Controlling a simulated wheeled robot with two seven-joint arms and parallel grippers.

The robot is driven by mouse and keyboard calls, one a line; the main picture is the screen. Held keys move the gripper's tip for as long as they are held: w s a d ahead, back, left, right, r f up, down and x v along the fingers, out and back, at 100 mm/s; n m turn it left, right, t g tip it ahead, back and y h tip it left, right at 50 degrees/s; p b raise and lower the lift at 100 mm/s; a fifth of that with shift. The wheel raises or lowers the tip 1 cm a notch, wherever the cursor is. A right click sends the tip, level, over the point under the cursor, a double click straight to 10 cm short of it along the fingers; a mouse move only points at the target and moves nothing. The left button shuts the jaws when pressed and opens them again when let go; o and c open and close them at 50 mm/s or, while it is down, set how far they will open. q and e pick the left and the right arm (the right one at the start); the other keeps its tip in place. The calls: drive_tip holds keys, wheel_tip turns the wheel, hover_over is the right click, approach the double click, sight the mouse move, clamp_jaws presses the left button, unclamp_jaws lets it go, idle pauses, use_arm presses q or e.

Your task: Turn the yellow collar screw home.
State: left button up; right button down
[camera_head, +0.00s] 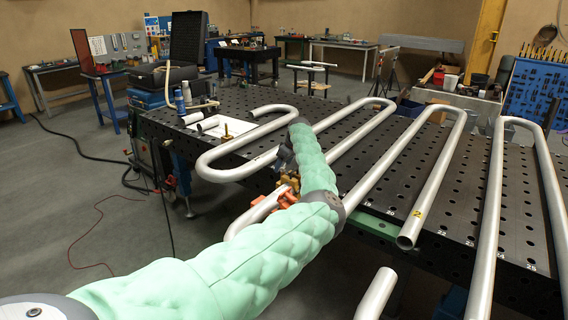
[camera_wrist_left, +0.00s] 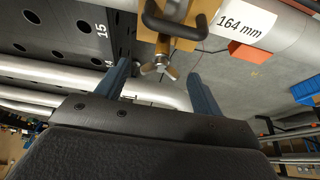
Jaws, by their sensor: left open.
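The yellow collar (camera_wrist_left: 188,18) sits at the top of the left wrist view, against a silver tube. Its brass-coloured wing screw (camera_wrist_left: 160,67) points down toward my gripper. My left gripper (camera_wrist_left: 158,72) is open, with one blue-grey finger on each side of the screw and visible gaps between. A dark bent handle (camera_wrist_left: 172,32) crosses in front of the collar. In the head view, yellow collar parts (camera_head: 292,179) show beside the end of my green-sleeved left arm, which hides much of the area. My right gripper is not in view.
Long silver serpentine tubes (camera_head: 412,165) lie across the black perforated table (camera_head: 510,210). An orange piece (camera_wrist_left: 250,52) sits by the tube's 164 mm label (camera_wrist_left: 245,22). Grey floor shows beyond the table's edge.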

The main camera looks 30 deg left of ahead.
use_arm(q)
drive_tip(key=shift+c, duration=0.5)
drive_tip(key=c, duration=0.9)
